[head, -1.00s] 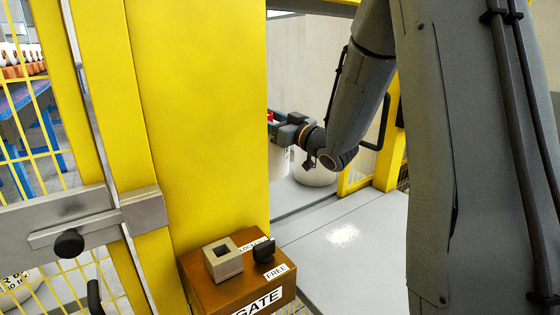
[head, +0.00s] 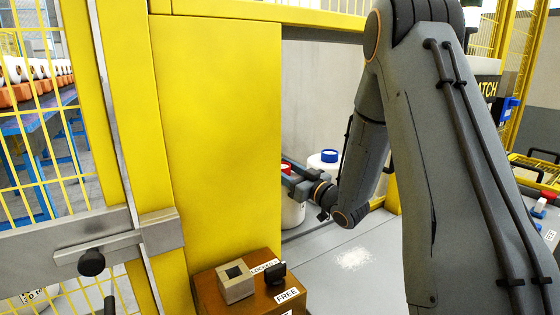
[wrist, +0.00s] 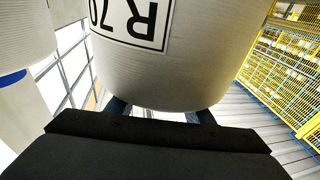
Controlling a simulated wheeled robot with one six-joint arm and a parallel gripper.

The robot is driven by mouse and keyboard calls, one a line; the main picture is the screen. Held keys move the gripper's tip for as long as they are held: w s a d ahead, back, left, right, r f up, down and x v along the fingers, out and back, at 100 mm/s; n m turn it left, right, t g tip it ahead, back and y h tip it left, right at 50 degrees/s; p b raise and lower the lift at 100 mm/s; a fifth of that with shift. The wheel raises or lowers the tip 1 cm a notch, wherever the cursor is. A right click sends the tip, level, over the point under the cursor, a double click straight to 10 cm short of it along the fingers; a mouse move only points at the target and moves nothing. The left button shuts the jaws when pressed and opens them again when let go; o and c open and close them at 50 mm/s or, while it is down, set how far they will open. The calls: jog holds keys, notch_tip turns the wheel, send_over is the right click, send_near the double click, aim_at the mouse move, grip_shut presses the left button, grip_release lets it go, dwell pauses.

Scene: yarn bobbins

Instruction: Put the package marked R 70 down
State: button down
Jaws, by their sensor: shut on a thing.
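The package marked R 70 (wrist: 180,60) is a white bobbin-like cylinder that fills the upper wrist view, its label upside down there. My gripper (wrist: 160,112) is shut on it, with dark fingers against its near side. In the head view, my gripper (head: 290,178) reaches behind the yellow panel to a white package (head: 293,213) with a red top. The panel hides its left part. I cannot tell whether its base touches the floor.
A white package with a blue cap (head: 329,156) stands just behind. A yellow panel (head: 215,150) and the brown gate box (head: 240,295) stand at left. Yellow mesh fencing (wrist: 290,75) shows at right in the wrist view.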

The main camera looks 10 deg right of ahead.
dwell(0.4)
jog(key=c, duration=0.9)
grip_release()
jog(key=shift+f, duration=0.1)
jog(key=shift+r+b+v, duration=0.1)
jog(key=shift+b+v, duration=0.6)
jog(key=shift+v, duration=2.3)
jog(key=shift+r+b+v, duration=0.15)
jog(key=shift+b+v, duration=0.55)
jog(key=shift+v, duration=2.3)
